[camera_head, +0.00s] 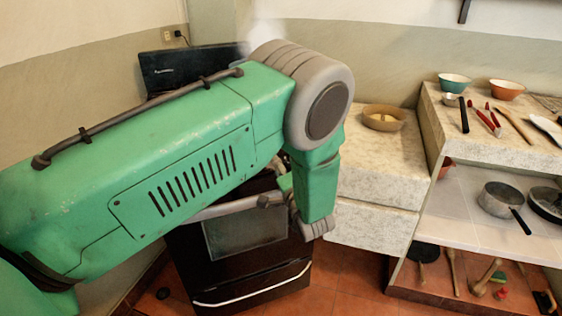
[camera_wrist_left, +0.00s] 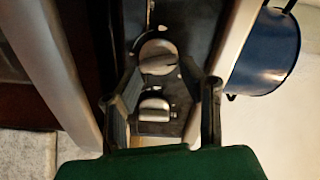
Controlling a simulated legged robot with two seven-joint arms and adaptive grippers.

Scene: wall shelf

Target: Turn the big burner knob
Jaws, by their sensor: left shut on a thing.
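The stove (camera_head: 240,279) is black and stands behind my left arm, which hides most of its top and front panel in the head view. In the left wrist view, a large round pale knob (camera_wrist_left: 158,52) sits on the dark panel, with a smaller metallic knob (camera_wrist_left: 153,110) nearer the camera. My left gripper (camera_wrist_left: 161,68) has one finger on each side of the large knob and is shut on it. The head view does not show these fingers or the knobs clearly. My right gripper is not in view.
A dark blue pot (camera_wrist_left: 265,52) shows at the right of the wrist view. Right of the stove, a stone counter (camera_head: 375,170) holds a tan bowl (camera_head: 384,118). A shelf unit (camera_head: 480,235) with bowls, utensils and pans stands further right. Tiled floor shows in front.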

